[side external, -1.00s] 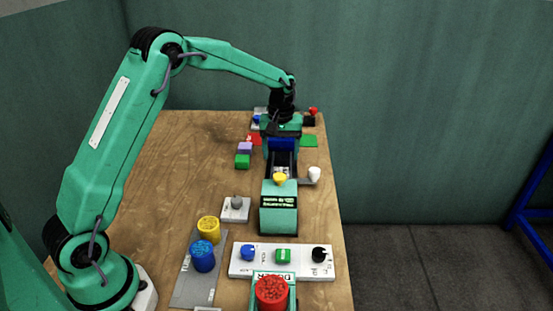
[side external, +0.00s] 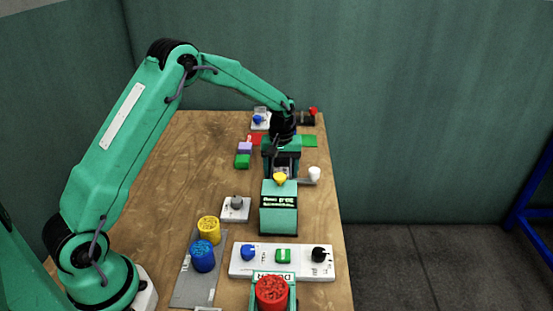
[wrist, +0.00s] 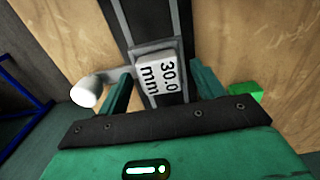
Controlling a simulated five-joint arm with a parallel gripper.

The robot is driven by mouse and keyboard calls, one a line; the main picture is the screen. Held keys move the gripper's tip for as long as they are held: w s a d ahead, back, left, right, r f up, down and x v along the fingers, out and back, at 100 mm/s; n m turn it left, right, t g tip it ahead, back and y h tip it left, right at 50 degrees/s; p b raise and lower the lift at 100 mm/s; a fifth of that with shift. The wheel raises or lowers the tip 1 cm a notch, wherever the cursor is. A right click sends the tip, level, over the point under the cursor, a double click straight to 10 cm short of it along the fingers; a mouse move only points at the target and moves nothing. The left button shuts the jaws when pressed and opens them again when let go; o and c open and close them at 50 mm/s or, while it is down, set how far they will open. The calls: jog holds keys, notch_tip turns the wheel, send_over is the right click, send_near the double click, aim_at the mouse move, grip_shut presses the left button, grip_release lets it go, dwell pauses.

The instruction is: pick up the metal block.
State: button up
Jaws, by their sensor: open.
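The metal block (wrist: 158,76) is pale grey, marked "30.0 mm", and lies in a grey seat on the dark channel of the press. My gripper (wrist: 160,72) is open, with one teal finger on each side of the block. Whether the fingers touch it cannot be told. In the side external view my gripper (side external: 281,150) is over the far part of the press, and a bit of the block (side external: 282,170) shows below it, behind the yellow knob.
The green press body (side external: 279,215) with its yellow knob (side external: 280,179) stands nearer the camera. A white-knobbed lever (side external: 314,174) sticks out right, close to one finger. Purple (side external: 245,147) and green (side external: 242,161) blocks lie left. A control panel (side external: 240,271) lies in front.

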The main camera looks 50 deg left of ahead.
jog(key=shift+c, duration=0.5)
jog(key=c, duration=1.2)
jog(key=shift+o, duration=0.2)
jog(key=shift+r, duration=0.15)
notch_tip(320, 180, up, 10)
